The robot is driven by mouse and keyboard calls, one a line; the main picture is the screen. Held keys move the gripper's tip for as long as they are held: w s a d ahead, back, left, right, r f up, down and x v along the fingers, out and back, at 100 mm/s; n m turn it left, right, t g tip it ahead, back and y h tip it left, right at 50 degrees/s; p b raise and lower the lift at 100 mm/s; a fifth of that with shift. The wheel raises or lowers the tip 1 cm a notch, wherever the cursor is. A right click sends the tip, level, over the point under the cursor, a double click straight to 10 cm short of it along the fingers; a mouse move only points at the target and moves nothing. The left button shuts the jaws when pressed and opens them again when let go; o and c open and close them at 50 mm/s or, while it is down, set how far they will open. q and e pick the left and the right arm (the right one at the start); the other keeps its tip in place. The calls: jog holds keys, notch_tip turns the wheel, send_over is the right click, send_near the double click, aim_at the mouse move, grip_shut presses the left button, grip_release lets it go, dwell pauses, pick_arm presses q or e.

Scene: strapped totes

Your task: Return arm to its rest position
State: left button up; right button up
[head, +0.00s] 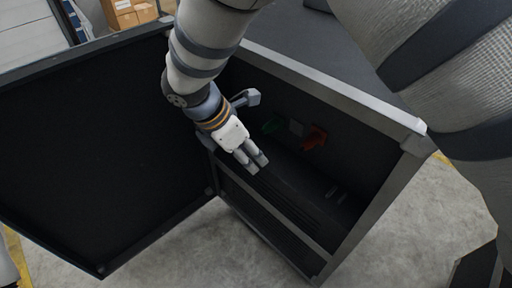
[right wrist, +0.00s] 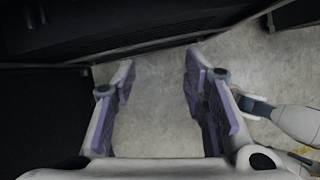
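My right arm comes in from the top of the head view, over the open front of a dark cabinet. Its gripper (head: 257,163) points down at the cabinet opening, near the front edge. In the right wrist view the fingers of the right gripper (right wrist: 157,85) are spread wide, with only concrete floor seen between them. I see no object in its grasp. I cannot make out my left gripper in the head view.
The cabinet (head: 345,95) has a light frame. A large black door panel (head: 90,150) stands open on the left. Cardboard boxes (head: 130,12) are at the back. Bare floor lies in front.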

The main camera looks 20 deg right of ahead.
dwell(0.3)
jog(key=s+f+m+g+y, duration=0.3)
jog(key=s+f+m+y, duration=0.15)
jog(key=s+f, duration=0.7)
pick_arm(q)
jog(key=w+r+t+p, duration=0.1)
jog(key=w+r+p, duration=0.1)
jog(key=shift+w+r, duration=0.4)
pick_arm(e)
jog(key=s+d+f+m, duration=0.2)
jog(key=s+d+m, duration=0.2)
jog(key=s+m, duration=0.4)
jog(key=s+d+f+m, duration=0.2)
jog(key=s+m, duration=0.6)
jog(key=s, duration=1)
jog(key=shift+s+d, duration=0.25)
jog(key=shift+d, duration=0.75)
jog(key=shift+f+y, duration=0.1)
jog(key=shift+y, duration=0.15)
